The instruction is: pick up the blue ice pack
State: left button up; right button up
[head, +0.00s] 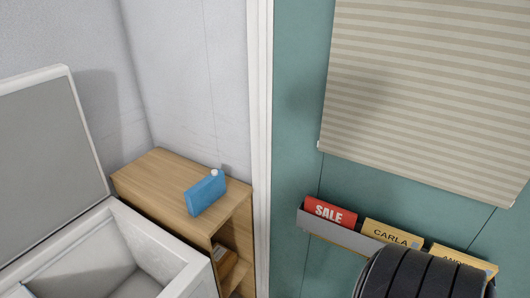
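The blue ice pack (205,194) stands upright on top of a small wooden cabinet (159,177), near its front right edge. It has a white cap at its upper right. Neither of my grippers shows in the head view. Nothing touches the ice pack apart from the cabinet top under it.
An open white chest (168,255) with a raised lid (50,135) stands left of the cabinet. A white post (260,150) is just to the right. A wall rack (345,238) holds name signs. A black ribbed object (424,275) fills the bottom right.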

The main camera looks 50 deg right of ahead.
aim_at(198, 198)
jog(key=z, duration=1.05)
jog(key=l+z, duration=0.15)
jog(key=l, duration=0.2)
